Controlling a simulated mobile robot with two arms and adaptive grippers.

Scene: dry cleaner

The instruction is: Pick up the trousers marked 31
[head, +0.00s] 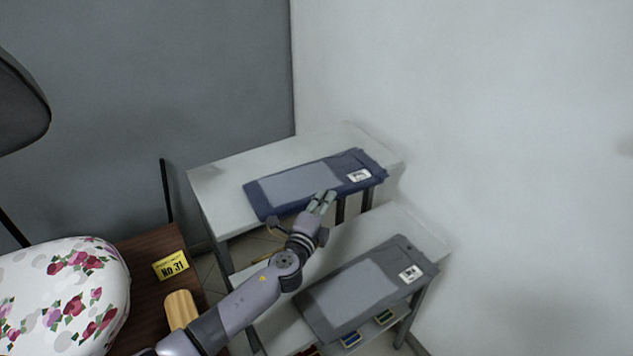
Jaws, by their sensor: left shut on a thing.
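Dark blue folded trousers (300,187) with a grey panel and a white tag lie on the upper white shelf, their front edge at the shelf's edge. The tag is too small to read. My left gripper (322,201) is shut on the front edge of these trousers, right of their middle. Grey folded trousers (385,260) with a white tag, also unreadable, lie on the lower shelf, to the right of my left arm. My right gripper is not in view.
The upper shelf (220,191) has bare room left of the blue trousers. Walls close off the back and right. A floral padded form (45,285) and a tan wooden piece (180,309) are at the lower left. Small coloured items (350,339) sit below the lower shelf.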

